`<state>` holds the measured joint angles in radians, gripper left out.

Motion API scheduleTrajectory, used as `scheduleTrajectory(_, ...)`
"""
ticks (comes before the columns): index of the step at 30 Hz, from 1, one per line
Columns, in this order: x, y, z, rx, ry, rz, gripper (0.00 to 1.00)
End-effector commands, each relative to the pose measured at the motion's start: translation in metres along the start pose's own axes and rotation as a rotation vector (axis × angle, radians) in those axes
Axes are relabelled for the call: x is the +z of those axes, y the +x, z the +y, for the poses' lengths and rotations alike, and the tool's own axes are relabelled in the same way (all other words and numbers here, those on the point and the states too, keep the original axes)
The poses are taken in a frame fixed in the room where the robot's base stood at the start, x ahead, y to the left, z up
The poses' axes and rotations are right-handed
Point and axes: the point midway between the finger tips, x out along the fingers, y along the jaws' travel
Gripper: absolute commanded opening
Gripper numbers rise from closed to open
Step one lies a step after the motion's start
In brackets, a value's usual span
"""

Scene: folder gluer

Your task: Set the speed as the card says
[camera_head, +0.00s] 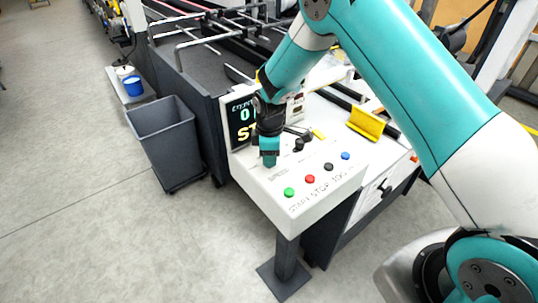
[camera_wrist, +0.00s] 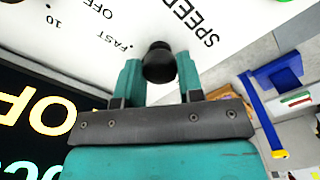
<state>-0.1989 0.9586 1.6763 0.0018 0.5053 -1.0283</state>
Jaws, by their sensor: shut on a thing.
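My gripper (camera_wrist: 159,75) is shut on a black knob (camera_wrist: 158,60), with one teal finger on each side of it. The word SPEED is printed on the white panel (camera_wrist: 110,22) near the knob, with FAST, OFF and 10 marks; the knob's pointer direction cannot be told. In the head view my gripper (camera_head: 269,160) points down at the white control console (camera_head: 262,185) and hides the held knob. A dark display (camera_head: 240,118) with white and yellow text stands behind, partly covered by my wrist. I cannot make out a readable speed card.
Green (camera_head: 289,192), red (camera_head: 310,179), black (camera_head: 328,166) and blue (camera_head: 346,156) buttons line the console's front. Other black controls (camera_head: 302,142) sit right of my gripper. A yellow part (camera_head: 367,123) lies further right. A grey bin (camera_head: 165,140) stands left; the floor in front is clear.

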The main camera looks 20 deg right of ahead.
Motion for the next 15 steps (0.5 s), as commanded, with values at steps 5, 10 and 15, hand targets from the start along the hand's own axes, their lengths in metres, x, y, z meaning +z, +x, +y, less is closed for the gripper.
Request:
scheduleTrajectory(5,-0.0003,0.0009,-0.0012,-0.004,0.029,0.002,0.11)
scheduleTrajectory(10,0.0000,0.0022,-0.0014,-0.005,0.112,0.001,0.11)
scheduleTrajectory(15,0.0001,0.0026,-0.0011,-0.004,0.245,0.001,0.11)
